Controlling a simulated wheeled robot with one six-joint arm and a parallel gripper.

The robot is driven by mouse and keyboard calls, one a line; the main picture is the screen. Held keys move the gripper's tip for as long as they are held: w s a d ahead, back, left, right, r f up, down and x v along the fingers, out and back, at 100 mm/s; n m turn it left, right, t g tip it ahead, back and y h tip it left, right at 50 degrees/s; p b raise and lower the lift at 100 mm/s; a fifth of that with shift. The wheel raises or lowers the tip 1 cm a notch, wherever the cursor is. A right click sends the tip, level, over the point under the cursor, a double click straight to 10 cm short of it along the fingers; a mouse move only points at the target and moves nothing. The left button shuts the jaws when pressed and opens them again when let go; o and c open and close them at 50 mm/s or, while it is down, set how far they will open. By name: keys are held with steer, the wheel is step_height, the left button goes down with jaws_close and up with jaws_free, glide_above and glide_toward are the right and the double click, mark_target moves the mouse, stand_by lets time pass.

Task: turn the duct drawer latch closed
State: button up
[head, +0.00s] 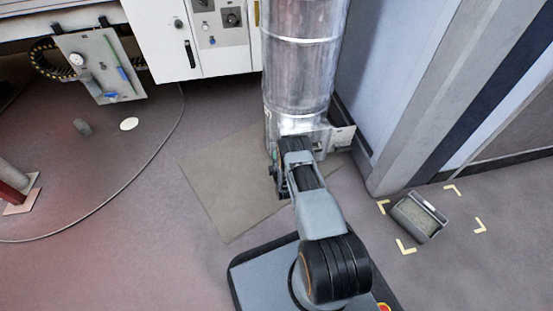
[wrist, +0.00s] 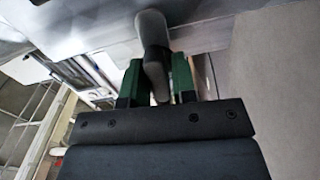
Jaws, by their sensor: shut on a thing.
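The metal duct (head: 303,60) stands upright at the top middle of the head view, with a box-like drawer section at its foot. In the wrist view a grey rounded latch handle (wrist: 153,40) comes down from a metal surface between the green fingers of my gripper (wrist: 157,80). My gripper is shut on this handle. In the head view my arm hides the latch and most of my gripper at the duct's foot. I cannot tell from these views how far the latch is turned.
A grey bin (head: 418,218) sits on the floor at the right inside yellow corner marks. A white cabinet (head: 190,45) is left of the duct, and a grey wall (head: 385,90) stands close on its right. A flat tan mat (head: 228,185) lies on the floor left of my arm.

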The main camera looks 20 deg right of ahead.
steer(key=shift+n, duration=0.6)
steer(key=o, duration=0.8)
steer(key=shift+c, duration=0.2)
steer(key=s+a+p, duration=0.2)
steer(key=s+p, duration=0.3)
steer(key=s, duration=0.8)
steer(key=shift+s+a, duration=0.3)
steer(key=shift+a, duration=0.1)
